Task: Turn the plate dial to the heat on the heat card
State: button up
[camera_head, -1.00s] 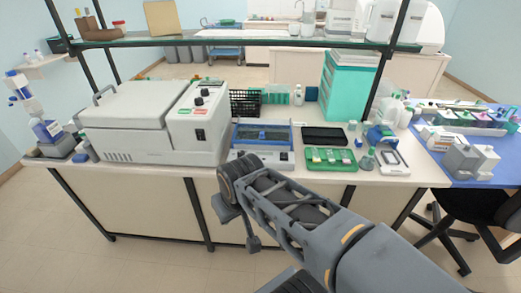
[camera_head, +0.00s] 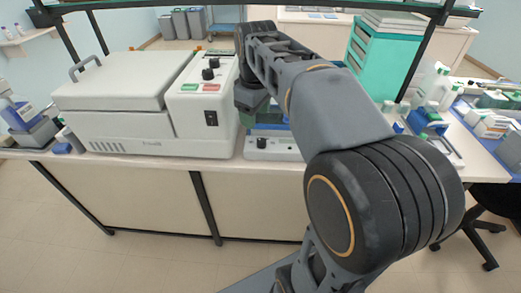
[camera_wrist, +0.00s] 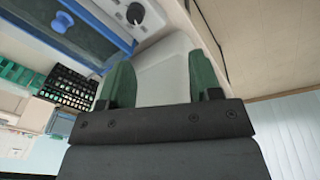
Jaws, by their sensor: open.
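The plate is a low white and blue unit with a black dial (camera_head: 262,143) on its white front, partly behind my arm in the head view. The wrist view shows the same dial (camera_wrist: 135,14) at the top, on a white panel beside the blue body (camera_wrist: 95,22). My gripper (camera_wrist: 160,66) is open, with two green fingers apart and nothing held. The dial lies beyond the fingers, not between them. A pale surface shows between the fingers. I cannot make out a heat card in either current view.
A teal drawer cabinet (camera_head: 372,62) stands behind right. A black rack (camera_wrist: 68,87) shows in the wrist view. A shelf (camera_head: 110,5) crosses above the bench.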

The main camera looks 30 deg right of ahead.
aim_at(262, 141)
jog(key=w+d+n+g+b, duration=0.1)
jog(key=w+d+n+b, duration=0.2)
jog(key=w+d, duration=0.1)
jog(key=f+b, duration=0.1)
jog(key=f, duration=0.3)
jog(key=f+b, duration=0.1)
jog(key=f, duration=0.4)
jog(key=f+b, duration=0.1)
jog(key=f, duration=0.3)
jog(key=shift+w+d+f, duration=0.1)
jog(key=shift+w+f, duration=0.15)
jog(key=shift+f, duration=0.1)
jog(key=c, duration=0.9)
jog(key=shift+c, duration=0.2)
